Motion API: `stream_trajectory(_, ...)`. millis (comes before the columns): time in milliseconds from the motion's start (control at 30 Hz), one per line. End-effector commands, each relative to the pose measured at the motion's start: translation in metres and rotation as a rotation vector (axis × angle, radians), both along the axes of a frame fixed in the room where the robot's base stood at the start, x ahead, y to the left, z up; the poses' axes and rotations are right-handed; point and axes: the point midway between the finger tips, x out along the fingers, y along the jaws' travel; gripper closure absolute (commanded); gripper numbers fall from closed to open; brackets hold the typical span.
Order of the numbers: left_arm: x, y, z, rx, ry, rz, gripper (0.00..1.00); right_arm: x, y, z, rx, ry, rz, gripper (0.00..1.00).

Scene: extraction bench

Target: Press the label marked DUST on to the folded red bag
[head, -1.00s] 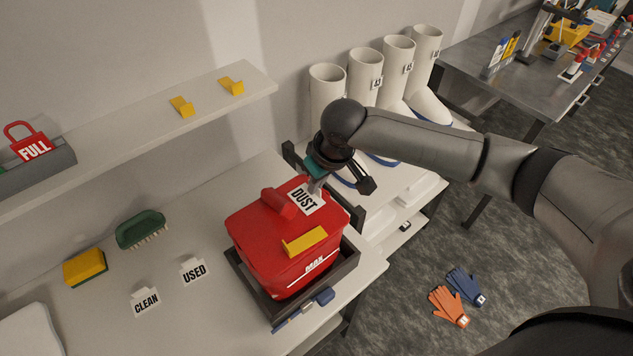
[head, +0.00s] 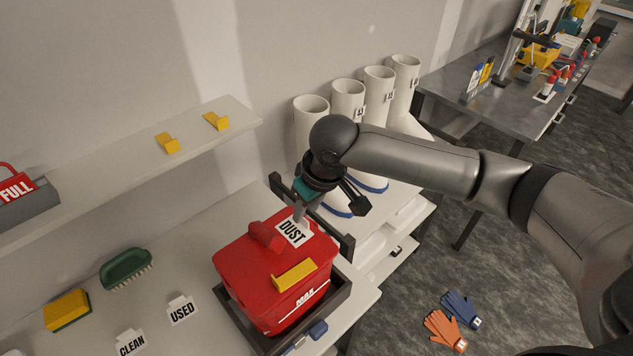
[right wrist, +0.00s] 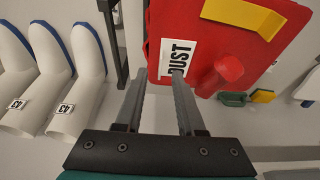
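The folded red bag (head: 255,268) sits in a dark tray (head: 340,300) on the bench, with a yellow strip and a red roll on top. The white DUST label (head: 293,232) lies against the bag's top near its far right edge; it also shows in the right wrist view (right wrist: 178,58). My right gripper (head: 299,216) is just above the label's far edge. In the right wrist view its two fingers (right wrist: 157,85) are apart with nothing between them, and one fingertip overlaps the label's edge. Whether that fingertip touches is unclear. My left gripper is out of view.
CLEAN (head: 131,343) and USED (head: 182,310) labels, a green brush (head: 126,268) and a yellow sponge (head: 67,309) are on the bench to the left. A shelf (head: 120,150) with yellow hooks is above. White boots (head: 311,125) stand behind my right arm. Gloves (head: 443,330) lie on the floor.

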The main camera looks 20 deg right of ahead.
Motion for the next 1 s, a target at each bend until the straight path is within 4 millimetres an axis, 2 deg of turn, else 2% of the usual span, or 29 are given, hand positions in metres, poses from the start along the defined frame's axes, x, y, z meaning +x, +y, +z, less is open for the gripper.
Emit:
stream_trajectory(100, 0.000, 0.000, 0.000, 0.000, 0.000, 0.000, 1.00, -0.007, -0.003, 0.029, 0.001, -0.006, 0.001, 0.62)
stream_trajectory(300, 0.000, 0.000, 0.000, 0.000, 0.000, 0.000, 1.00, -0.021, -0.008, 0.073, 0.000, -0.004, 0.001, 0.62)
stream_trajectory(500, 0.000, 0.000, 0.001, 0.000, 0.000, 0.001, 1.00, -0.029, -0.011, 0.101, 0.000, -0.002, 0.000, 0.62)
stream_trajectory(667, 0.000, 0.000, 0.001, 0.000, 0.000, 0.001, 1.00, -0.033, -0.012, 0.109, 0.000, 0.000, 0.000, 0.62)
stream_trajectory(900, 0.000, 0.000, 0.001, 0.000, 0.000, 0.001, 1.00, -0.033, -0.012, 0.110, 0.000, 0.000, 0.000, 0.62)
stream_trajectory(1000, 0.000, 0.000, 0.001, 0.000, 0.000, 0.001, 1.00, -0.033, -0.011, 0.109, 0.001, 0.000, 0.003, 0.71)
